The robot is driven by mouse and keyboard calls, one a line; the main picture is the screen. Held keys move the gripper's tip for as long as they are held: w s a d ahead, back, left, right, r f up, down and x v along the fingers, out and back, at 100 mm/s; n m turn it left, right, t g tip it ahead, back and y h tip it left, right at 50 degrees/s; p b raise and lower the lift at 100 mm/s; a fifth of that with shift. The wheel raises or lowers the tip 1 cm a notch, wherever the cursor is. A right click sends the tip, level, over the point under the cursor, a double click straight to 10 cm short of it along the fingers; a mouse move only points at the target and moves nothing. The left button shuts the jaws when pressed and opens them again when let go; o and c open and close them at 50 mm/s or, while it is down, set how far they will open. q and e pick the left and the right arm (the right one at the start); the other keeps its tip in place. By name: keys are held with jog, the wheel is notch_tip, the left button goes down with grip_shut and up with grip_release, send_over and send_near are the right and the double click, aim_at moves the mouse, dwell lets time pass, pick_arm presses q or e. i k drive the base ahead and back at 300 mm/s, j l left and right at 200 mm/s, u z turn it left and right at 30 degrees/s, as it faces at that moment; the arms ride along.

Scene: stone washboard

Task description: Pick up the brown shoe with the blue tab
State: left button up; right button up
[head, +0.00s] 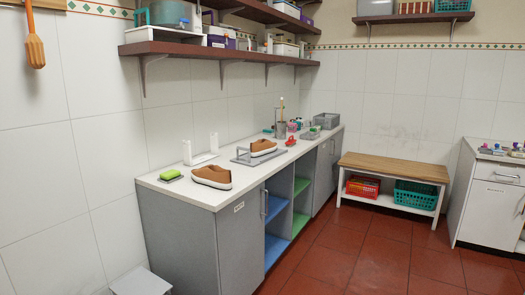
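Two brown shoes with white soles are on the long counter. One shoe (211,175) lies near the counter's near end, close to the front edge. The other shoe (263,147) is farther along, at a grey metal tray or rack (242,157). A blue tab cannot be made out on either shoe at this size. Neither of my grippers is in view, and nothing is seen touching the shoes.
The white counter top (262,165) also holds a green sponge (170,174), a white stand (200,152), a red item (291,141) and a grey bin (327,120). A shelf (190,49) hangs above. Red floor (340,250) is clear in front; a bench (393,168) stands beyond.

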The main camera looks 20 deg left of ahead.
aim_at(260, 148)
jog(key=i+l+z, duration=0.1)
jog(key=i, duration=0.95)
jog(key=i+l, duration=0.1)
jog(key=i, duration=1.75)
jog(key=i+l+u, duration=0.1)
jog(key=i, duration=0.75)
jog(key=i+u, duration=0.2)
jog(key=i, duration=0.35)
jog(key=i+u, duration=0.2)
jog(key=i, duration=0.4)
jog(key=i+l+u, duration=0.15)
jog(key=i, duration=0.4)
jog(key=i+u, duration=0.3)
jog(key=u, duration=0.15)
jog(key=i+l+u, duration=0.1)
jog(key=i+u, duration=0.2)
jog(key=u, duration=0.15)
jog(key=i+l+u, duration=0.2)
jog(key=u, duration=0.2)
jog(key=i+l+u, duration=0.45)
jog(key=k+j, duration=0.1)
jog(key=j, duration=0.05)
